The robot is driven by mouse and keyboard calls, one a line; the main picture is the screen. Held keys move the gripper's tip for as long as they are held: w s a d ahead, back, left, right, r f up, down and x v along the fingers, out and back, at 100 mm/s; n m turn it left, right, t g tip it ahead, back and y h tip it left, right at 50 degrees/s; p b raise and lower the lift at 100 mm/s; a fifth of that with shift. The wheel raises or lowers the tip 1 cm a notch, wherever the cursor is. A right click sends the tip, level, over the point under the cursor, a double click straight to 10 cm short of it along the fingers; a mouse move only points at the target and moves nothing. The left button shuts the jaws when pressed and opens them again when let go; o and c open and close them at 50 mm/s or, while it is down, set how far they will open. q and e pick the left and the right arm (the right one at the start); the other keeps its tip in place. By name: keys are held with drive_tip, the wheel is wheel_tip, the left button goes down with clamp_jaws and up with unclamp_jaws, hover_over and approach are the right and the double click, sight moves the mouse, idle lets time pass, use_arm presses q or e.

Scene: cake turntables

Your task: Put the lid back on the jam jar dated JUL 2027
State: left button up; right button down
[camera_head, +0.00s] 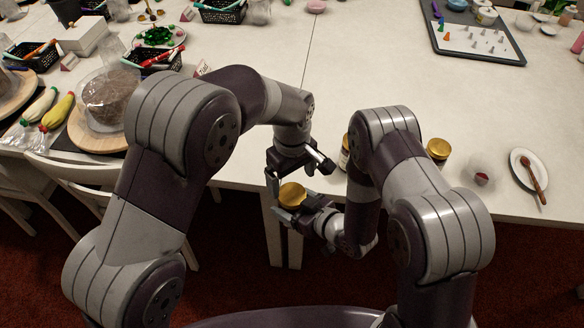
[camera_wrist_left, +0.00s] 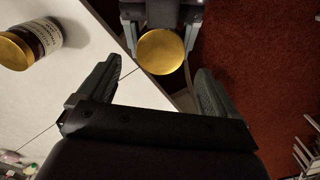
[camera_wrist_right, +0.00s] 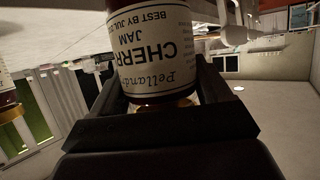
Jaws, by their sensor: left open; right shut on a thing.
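My right gripper (camera_head: 298,208) is shut on a jam jar (camera_wrist_right: 155,50), held off the table's front edge. In the right wrist view its label is upside down and reads "CHERRY JAM" and "BEST BY JUL 2"; the rest of the year is cut off. A gold lid (camera_head: 292,194) shows at the jar's top end, and as a gold disc in the left wrist view (camera_wrist_left: 160,52). I cannot tell if it is seated. My left gripper (camera_head: 297,168) is open, its fingers on either side of the lid in its own view, apparently not gripping it.
A labelled jar with a gold lid (camera_wrist_left: 30,42) stands on the white table (camera_wrist_left: 85,85). Another gold lid (camera_head: 438,148) shows right of my right arm. A small dish with something red (camera_head: 481,178) and a saucer with a wooden spoon (camera_head: 518,160) are further right.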

sight(292, 194)
use_arm(q)
drive_tip(key=shift+f, duration=2.6)
drive_tip(key=c, duration=1.1)
drive_tip(key=o, duration=1.2)
drive_tip(key=shift+r, duration=2.3)
drive_tip(key=shift+o, duration=0.2)
